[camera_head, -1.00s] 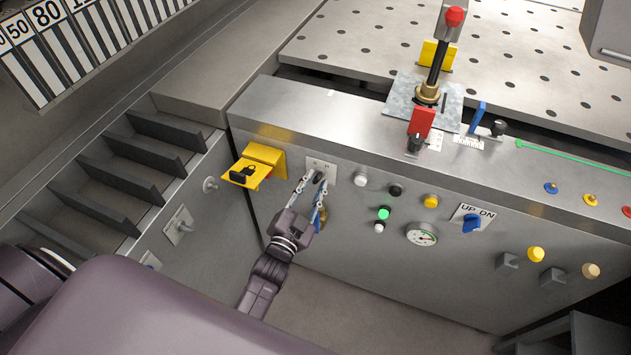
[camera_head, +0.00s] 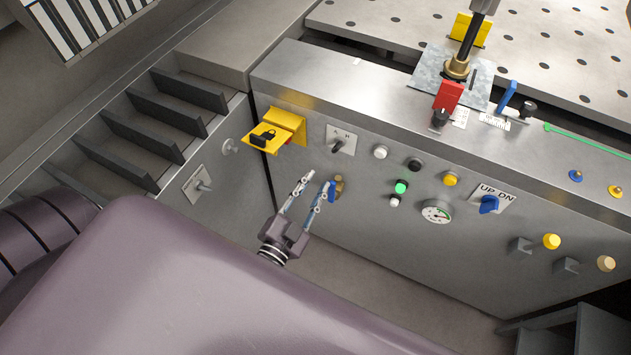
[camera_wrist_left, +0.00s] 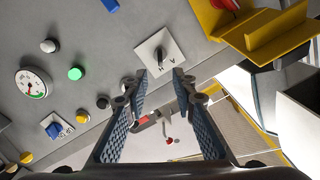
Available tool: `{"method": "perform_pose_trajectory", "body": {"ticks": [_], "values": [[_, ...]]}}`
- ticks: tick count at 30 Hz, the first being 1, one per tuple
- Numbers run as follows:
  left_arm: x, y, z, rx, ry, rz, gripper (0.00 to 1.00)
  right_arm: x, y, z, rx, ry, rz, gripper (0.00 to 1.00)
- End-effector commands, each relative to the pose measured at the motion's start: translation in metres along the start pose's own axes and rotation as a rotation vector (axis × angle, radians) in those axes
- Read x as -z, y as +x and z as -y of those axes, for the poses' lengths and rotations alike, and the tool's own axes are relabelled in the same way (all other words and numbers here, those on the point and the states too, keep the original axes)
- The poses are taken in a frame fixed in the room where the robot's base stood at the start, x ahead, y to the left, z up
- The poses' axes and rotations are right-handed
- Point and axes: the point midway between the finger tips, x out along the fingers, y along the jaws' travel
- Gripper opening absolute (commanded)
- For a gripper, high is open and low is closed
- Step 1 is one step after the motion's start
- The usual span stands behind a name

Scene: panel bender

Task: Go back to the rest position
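My left gripper (camera_head: 316,184) is in front of the grey machine panel (camera_head: 370,230). Its two fingers stand apart with nothing between them. In the left wrist view the open fingers (camera_wrist_left: 160,75) point toward the panel, with a gap between their tips. A selector switch on a white plate (camera_head: 342,139) is just above and beyond the fingertips; it also shows in the left wrist view (camera_wrist_left: 159,53). The gripper is apart from the switch. A brass valve with a blue handle (camera_head: 338,187) is close beside the right finger; I cannot tell if they touch. My right gripper is not in view.
A yellow bracket with a black padlock (camera_head: 268,137) juts from the panel at the upper left. Buttons, a gauge (camera_head: 437,211) and a blue UP/DN switch (camera_head: 489,204) are to the right. Grey steps (camera_head: 155,140) are at the left. Floor below the panel is clear.

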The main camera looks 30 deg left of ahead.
Motion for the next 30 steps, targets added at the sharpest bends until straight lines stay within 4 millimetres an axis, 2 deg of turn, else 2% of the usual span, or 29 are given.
{"method": "perform_pose_trajectory", "body": {"ticks": [9, 11, 13, 14, 17, 20, 23, 24, 26, 30], "values": [[-0.003, 0.000, -0.002, -0.005, -0.004, 0.006, 0.25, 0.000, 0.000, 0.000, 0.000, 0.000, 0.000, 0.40], [-0.011, -0.001, -0.010, -0.020, -0.015, 0.025, 0.25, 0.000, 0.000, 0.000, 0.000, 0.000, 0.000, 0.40], [-0.031, -0.004, -0.026, -0.055, -0.041, 0.073, 0.25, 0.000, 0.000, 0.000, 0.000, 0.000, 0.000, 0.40], [-0.042, -0.006, -0.036, -0.075, -0.055, 0.100, 0.25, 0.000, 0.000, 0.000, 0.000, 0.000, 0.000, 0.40], [-0.093, -0.023, -0.079, -0.162, -0.117, 0.230, 0.25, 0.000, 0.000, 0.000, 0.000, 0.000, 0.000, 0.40], [-0.149, -0.053, -0.124, -0.256, -0.178, 0.388, 0.25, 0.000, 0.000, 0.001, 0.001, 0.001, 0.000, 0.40], [-0.203, -0.093, -0.162, -0.340, -0.225, 0.554, 0.25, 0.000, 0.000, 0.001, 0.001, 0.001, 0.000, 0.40], [-0.224, -0.112, -0.174, -0.372, -0.238, 0.622, 0.25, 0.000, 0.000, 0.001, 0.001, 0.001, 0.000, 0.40], [-0.253, -0.143, -0.191, -0.414, -0.256, 0.727, 0.25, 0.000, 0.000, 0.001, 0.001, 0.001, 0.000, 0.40], [-0.316, -0.225, -0.213, -0.493, -0.278, 0.980, 0.25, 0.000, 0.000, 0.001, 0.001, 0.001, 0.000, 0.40]]}}
